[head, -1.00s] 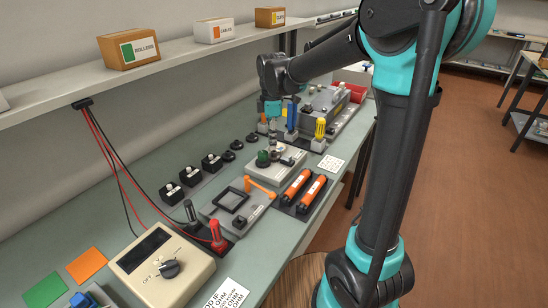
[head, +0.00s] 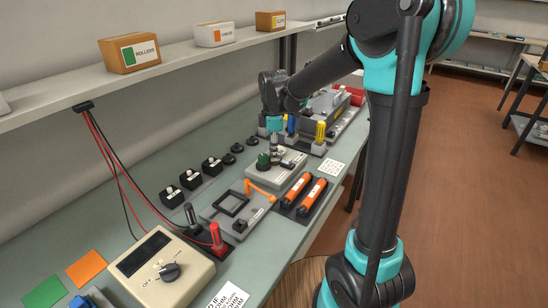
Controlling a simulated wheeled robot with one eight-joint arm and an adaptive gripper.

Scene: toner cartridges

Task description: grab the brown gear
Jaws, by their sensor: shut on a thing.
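My gripper (head: 275,153) points down over a pale grey base block (head: 289,178) in the middle of the bench. Its fingers are shut on a small part at the top of this block. The fingers mostly hide that part, and it is too small to tell its colour or shape. I cannot make out the brown gear for certain. A dark green round part (head: 263,160) stands on the block just left of the fingers. A small pale part (head: 289,164) lies to their right.
A grey fixture with an orange lever (head: 259,188) and two orange cylinders (head: 305,188) lie in front of the block. Black switch boxes (head: 191,179) line the left. A grey machine (head: 322,105) and a yellow-handled tool (head: 320,131) stand behind. A meter (head: 160,268) sits in front.

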